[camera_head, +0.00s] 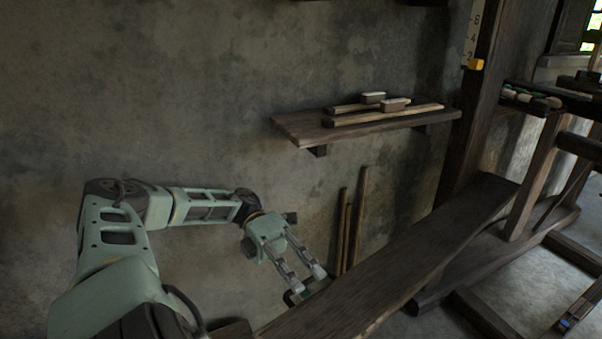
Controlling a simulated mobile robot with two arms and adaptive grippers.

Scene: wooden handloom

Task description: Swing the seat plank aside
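The seat plank (405,258) is a long dark wooden board. It runs from the bottom middle of the picture up to the right, towards the loom's upright post. My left gripper (306,286) points downward beside the plank's left edge, near its close end. Its two fingers are spread with a gap between them, and no object shows between them. The fingertips are partly dark and hard to make out; I cannot tell whether they touch the plank. My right gripper is not in view.
A wall shelf (300,128) holds wooden sticks and two small brushes or blocks. Several thin sticks (357,220) lean on the wall behind the plank. The loom post (470,120) and frame beams stand at right. Bare floor (510,290) shows right of the plank.

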